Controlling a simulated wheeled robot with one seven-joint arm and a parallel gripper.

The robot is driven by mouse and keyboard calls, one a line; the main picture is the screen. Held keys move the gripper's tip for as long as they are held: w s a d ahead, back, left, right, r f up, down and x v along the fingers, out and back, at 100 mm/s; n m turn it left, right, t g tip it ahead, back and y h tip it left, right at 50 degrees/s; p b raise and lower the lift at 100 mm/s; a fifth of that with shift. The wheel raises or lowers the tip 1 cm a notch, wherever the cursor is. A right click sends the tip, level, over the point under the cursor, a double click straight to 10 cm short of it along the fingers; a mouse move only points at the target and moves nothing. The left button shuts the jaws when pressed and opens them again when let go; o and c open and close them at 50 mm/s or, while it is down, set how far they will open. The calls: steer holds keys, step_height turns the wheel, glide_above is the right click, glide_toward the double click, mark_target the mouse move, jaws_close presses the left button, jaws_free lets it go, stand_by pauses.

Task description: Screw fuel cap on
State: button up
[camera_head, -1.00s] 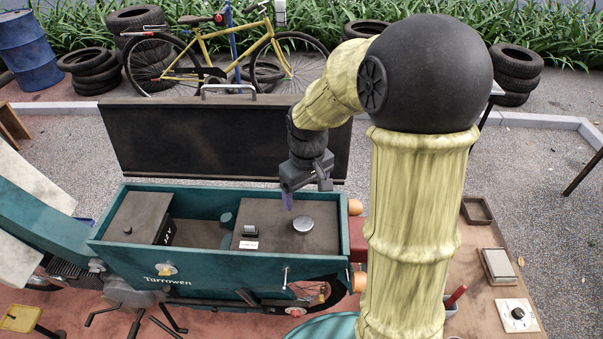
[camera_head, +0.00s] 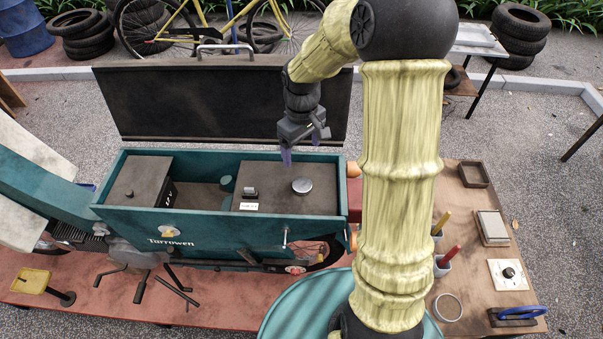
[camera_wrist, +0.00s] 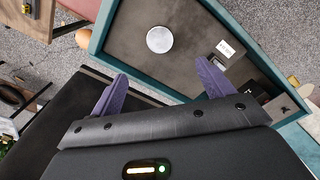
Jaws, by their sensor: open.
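A silver round fuel cap (camera_head: 302,185) sits on the dark tank top (camera_head: 285,203) inside the teal cart box (camera_head: 215,225). The cap also shows in the wrist view (camera_wrist: 159,39), beyond my fingertips. I cannot tell whether it is threaded on or only resting. My gripper (camera_head: 301,146) has purple fingers and hangs above and behind the cap, near the raised lid. In the wrist view my gripper (camera_wrist: 163,72) is open, with nothing between its fingers and the cap apart from it.
The dark open lid (camera_head: 225,105) stands behind the box. A wooden bench (camera_head: 475,265) at the right holds trays, a red-handled tool and a blue-handled tool (camera_head: 518,313).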

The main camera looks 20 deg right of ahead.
mark_target(302, 184)
step_height(302, 184, down, 14)
steer(key=shift+r+p, duration=0.1)
steer(key=shift+p, duration=1.15)
steer(key=shift+c, duration=0.2)
steer(key=c, duration=1.1)
steer(key=m, duration=0.3)
steer(key=shift+b, duration=0.4)
steer(key=shift+m, duration=0.3)
steer(key=shift+m, duration=1.5)
steer(key=shift+b, duration=0.3)
